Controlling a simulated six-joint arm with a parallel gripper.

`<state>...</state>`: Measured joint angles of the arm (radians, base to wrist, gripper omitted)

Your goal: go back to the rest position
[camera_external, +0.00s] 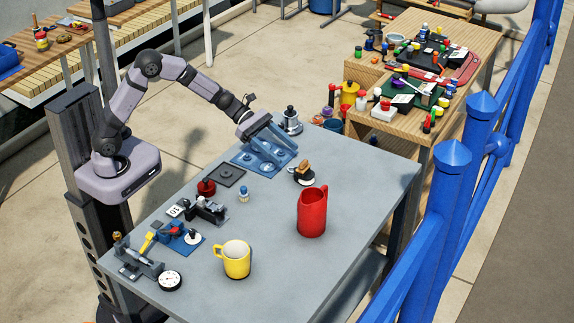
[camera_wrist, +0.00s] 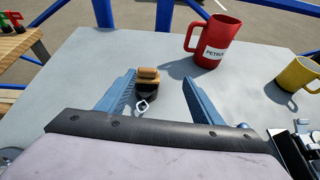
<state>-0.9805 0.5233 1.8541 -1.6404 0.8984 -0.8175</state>
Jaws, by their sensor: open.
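My gripper (camera_external: 268,143) is at the far part of the grey table (camera_external: 345,160), above a blue plate (camera_external: 241,159) with round parts on it. It is open, and nothing shows held between its fingers. In the wrist view the two blue fingers of my gripper (camera_wrist: 163,97) stand wide apart. A small black and wooden piece (camera_wrist: 148,78) shows between and beyond them on the table; it also shows in the external view (camera_external: 304,176). My arm reaches out from its base at the left.
A red jug (camera_external: 312,212) and a yellow mug (camera_external: 236,261) stand on the table. Small devices line the left edge. A blue railing (camera_external: 450,205) runs at right. The near-right table top is clear.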

